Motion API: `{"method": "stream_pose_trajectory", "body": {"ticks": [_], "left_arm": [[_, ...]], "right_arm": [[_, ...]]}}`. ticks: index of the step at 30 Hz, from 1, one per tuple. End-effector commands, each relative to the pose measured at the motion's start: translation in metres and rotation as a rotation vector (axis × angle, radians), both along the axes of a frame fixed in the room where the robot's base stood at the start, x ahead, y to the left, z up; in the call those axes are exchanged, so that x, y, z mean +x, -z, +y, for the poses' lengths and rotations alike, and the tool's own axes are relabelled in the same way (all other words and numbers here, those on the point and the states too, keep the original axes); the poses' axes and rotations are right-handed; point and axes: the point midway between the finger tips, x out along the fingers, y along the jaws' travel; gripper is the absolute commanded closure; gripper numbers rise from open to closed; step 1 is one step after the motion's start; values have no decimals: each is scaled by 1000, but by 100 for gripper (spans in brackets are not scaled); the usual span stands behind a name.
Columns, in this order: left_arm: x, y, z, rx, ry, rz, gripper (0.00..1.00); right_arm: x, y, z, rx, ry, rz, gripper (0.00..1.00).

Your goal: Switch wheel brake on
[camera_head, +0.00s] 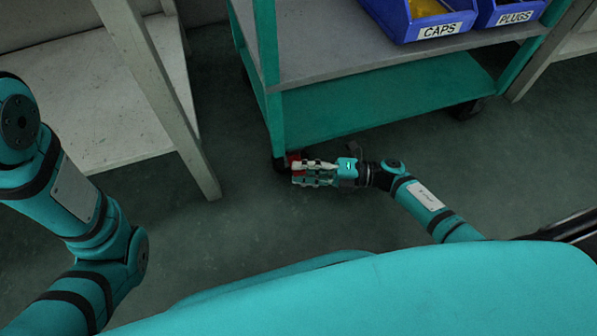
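A teal cart (375,97) stands at the upper middle on the green floor. Its near left caster (279,165) is black and partly hidden. A small red brake lever (292,158) shows at this caster, beside my fingertips; most of it is hidden behind my gripper. My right gripper (297,174) is low by the floor, its fingers pointing left at the caster. The fingers overlap the red part in the picture; I cannot tell whether they touch it or how far apart they are. My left arm comes in at the left, but its gripper is out of view.
A pale shelf or bench (100,110) with a leg stands left of the cart. Blue bins marked CAPS (419,29) and PLUGS (515,15) sit on the cart's upper shelf. Another black caster (467,109) is at the right. The floor in front of the cart (230,235) is clear.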

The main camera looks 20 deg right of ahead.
Motion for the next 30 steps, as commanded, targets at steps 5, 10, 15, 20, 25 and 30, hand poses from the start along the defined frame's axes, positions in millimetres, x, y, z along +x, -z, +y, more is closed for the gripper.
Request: {"method": "stream_pose_trajectory", "body": {"ticks": [5, 10, 15, 20, 25, 30], "left_arm": [[0, 5, 0, 0, 0, 0, 60], [0, 4, 0, 0, 0, 0, 60], [0, 4, 0, 0, 0, 1, 60], [0, 4, 0, 0, 0, 1, 60], [0, 4, 0, 0, 0, 1, 60], [0, 9, 0, 0, 0, 1, 60]], "right_arm": [[4, 0, 10, 1, 0, -1, 69], [4, -1, 11, 0, 1, 0, 69], [4, -1, 11, 0, 1, -1, 80], [4, 0, 10, 0, 1, -1, 100], [4, 0, 10, 0, 1, -1, 100], [4, 4, 10, 1, 0, -35, 100]]}}
